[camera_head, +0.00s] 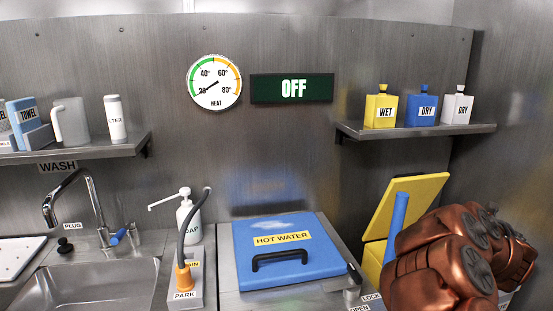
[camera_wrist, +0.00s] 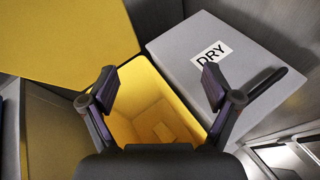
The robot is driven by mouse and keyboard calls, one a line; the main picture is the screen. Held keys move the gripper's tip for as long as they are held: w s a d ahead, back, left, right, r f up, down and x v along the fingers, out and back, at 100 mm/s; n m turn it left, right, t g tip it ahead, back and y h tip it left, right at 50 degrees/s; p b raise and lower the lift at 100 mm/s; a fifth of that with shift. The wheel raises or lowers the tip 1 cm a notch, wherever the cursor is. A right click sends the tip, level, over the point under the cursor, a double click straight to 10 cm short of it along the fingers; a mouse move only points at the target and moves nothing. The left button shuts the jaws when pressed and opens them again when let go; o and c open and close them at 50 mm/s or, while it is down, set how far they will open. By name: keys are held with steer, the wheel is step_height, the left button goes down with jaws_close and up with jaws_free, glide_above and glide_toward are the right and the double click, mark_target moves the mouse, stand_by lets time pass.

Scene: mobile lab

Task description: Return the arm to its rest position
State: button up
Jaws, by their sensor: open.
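My gripper (camera_wrist: 160,92) is open in the wrist view, its two fingers spread with nothing between them. It is over the opening of a yellow bin (camera_wrist: 172,80), whose yellow lid (camera_wrist: 60,40) stands raised. A small paler patch shows at the bin's bottom; I cannot tell what it is. In the head view my copper-coloured arm is at the lower right, in front of part of the bin (camera_head: 373,258) and its raised lid (camera_head: 408,205). My gripper's fingers do not show in the head view.
A grey box labelled DRY (camera_wrist: 225,65), with a dark handle, stands right beside the bin. A blue HOT WATER lid (camera_head: 290,275) lies closed on the counter, left of the yellow bin. A shelf (camera_head: 415,130) with labelled bottles is above. A sink (camera_head: 90,285) is at left.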

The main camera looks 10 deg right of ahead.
steer(key=s+a+r+m+g+h, duration=0.4)
steer(key=s+a+r+m+g, duration=0.3)
steer(key=m, duration=0.9)
steer(key=s+a+f+m+g+y, duration=0.25)
steer(key=s+a+f+m, duration=0.2)
steer(key=a, duration=0.65)
steer(key=s+a+f+m+g+y, duration=0.1)
steer(key=s+a+f+m+y, duration=0.4)
steer(key=a, duration=0.6)
steer(key=s+a+f+m+g+y, duration=0.1)
steer(key=s+a+f+m+g, duration=0.15)
steer(key=s+a, duration=0.65)
steer(key=s+a+g+y, duration=0.2)
steer(key=s+a, duration=0.6)
steer(key=a, duration=0.3)
step_height(320, 180, up, 16)
steer(key=w+t+p, duration=0.1)
steer(key=p, duration=1.4)
steer(key=shift+w+f, duration=0.15)
steer(key=shift+w, duration=0.05)
